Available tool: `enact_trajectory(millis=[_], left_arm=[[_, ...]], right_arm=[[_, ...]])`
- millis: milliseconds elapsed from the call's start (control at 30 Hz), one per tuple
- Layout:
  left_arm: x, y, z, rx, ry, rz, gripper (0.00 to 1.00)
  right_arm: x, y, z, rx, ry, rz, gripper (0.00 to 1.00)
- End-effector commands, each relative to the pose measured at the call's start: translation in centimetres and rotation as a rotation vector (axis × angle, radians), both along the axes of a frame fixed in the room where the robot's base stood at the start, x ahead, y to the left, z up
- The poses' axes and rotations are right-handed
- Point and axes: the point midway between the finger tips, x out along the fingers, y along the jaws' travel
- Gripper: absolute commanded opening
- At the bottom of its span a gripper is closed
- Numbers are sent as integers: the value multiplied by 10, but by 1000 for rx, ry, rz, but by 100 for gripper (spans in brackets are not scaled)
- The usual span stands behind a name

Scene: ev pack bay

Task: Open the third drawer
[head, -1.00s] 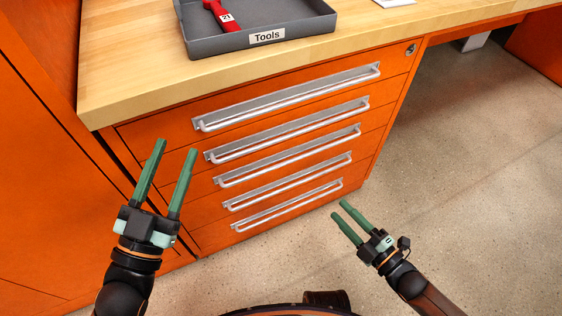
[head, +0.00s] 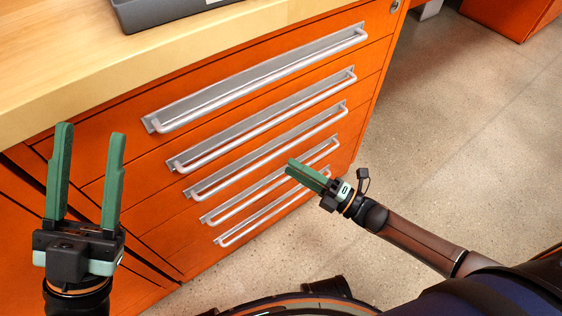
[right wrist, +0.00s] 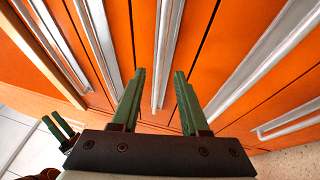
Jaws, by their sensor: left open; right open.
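The orange cabinet has a stack of drawers, all shut, each with a long silver bar handle. The third drawer's handle (head: 250,160) is the middle one in the head view. My right gripper (head: 291,167) is open and empty in front of the cabinet, its fingertips near the third and fourth handles. In the right wrist view, the middle handle (right wrist: 167,50) runs in the gap between the open fingers (right wrist: 158,72), apparently beyond the tips; contact cannot be told. My left gripper (head: 91,130) is open and empty at the left, near the worktop's front edge.
The first handle (head: 260,80) and second handle (head: 265,118) lie above, the fourth (head: 270,193) and fifth (head: 265,220) below. A wooden worktop (head: 60,75) overhangs the drawers, with a grey tray (head: 160,12) on it. Open concrete floor (head: 450,130) lies to the right.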

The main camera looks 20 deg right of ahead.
Motion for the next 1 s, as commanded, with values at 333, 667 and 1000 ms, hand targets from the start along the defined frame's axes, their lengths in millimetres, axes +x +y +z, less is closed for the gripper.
enact_trajectory(millis=[333, 667, 1000], left_arm=[[1, -1, -12, 8, 3, 3, 50], [1, -1, -12, 10, 4, 4, 50], [1, -2, -12, 10, 6, 4, 50]], right_arm=[[31, 29, 7, 1, 0, 0, 45], [33, 30, 8, 1, 2, -1, 44], [33, 30, 8, 1, 2, -1, 5]])
